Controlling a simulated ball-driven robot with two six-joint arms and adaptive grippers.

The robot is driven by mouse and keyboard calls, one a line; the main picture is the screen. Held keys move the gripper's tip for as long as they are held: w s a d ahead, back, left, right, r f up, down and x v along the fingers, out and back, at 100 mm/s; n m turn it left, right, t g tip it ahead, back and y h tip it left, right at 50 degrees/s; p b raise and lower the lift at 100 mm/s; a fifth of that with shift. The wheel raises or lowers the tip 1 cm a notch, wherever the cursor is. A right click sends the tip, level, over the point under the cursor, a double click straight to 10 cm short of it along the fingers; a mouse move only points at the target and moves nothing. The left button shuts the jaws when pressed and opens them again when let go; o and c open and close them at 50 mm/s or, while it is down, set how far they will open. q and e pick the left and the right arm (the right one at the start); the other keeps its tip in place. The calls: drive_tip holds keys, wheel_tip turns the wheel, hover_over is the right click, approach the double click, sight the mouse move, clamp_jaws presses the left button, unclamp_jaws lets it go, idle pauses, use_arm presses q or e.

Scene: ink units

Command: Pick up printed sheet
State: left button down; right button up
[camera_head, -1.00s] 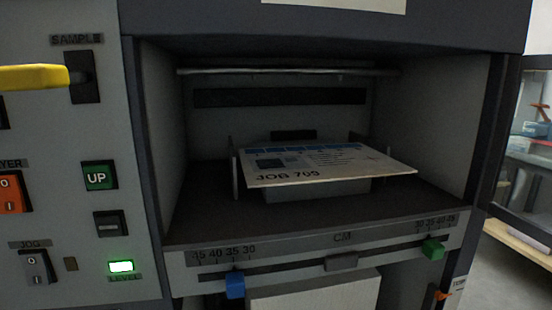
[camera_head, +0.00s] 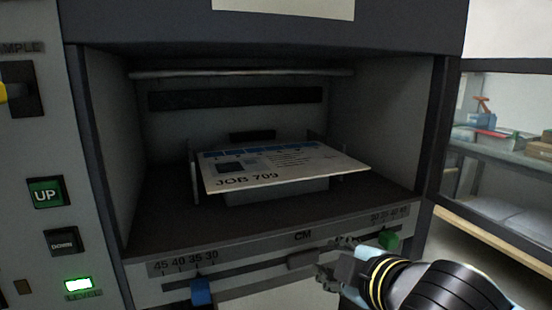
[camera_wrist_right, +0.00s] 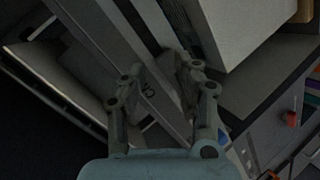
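The printed sheet (camera_head: 300,170), white with a blue band and "JOB 709" on it, lies on a low grey support (camera_head: 275,192) inside the open bay of the machine. Its near edge overhangs the support toward me. My right gripper (camera_head: 322,272) is at the lower right, in front of the bay's front rail, below and nearer than the sheet, and does not touch it. I cannot make out the sheet in that view. My left gripper is not in view.
The front rail carries a CM scale, a blue slider (camera_head: 202,291) and a green slider (camera_head: 388,240). Side walls and a bar (camera_head: 240,73) bound the bay. Buttons, including UP (camera_head: 45,192), are on the left. A glass-like door (camera_head: 500,150) stands open at right. Space above the sheet is clear.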

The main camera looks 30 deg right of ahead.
sight(276, 171)
drive_tip(key=w+r+n+t, duration=0.2)
drive_tip(key=r, duration=0.1)
drive_tip(key=w+a+r+n+t, duration=0.1)
drive_tip(key=w+r+n, duration=0.2)
drive_tip(key=r, duration=0.1)
drive_tip(key=w+r+n+t+y+p, duration=0.1)
drive_tip(key=w+r+n+t, duration=0.1)
drive_tip(key=r, duration=0.2)
drive_tip(key=shift+w+a+r+t, duration=0.15)
drive_tip(key=shift+w+a+t, duration=0.15)
drive_tip(key=shift+w+a, duration=0.1)
drive_tip(key=w+p, duration=0.1)
drive_tip(key=w, duration=0.5)
drive_tip(key=shift+w, duration=0.15)
clamp_jaws()
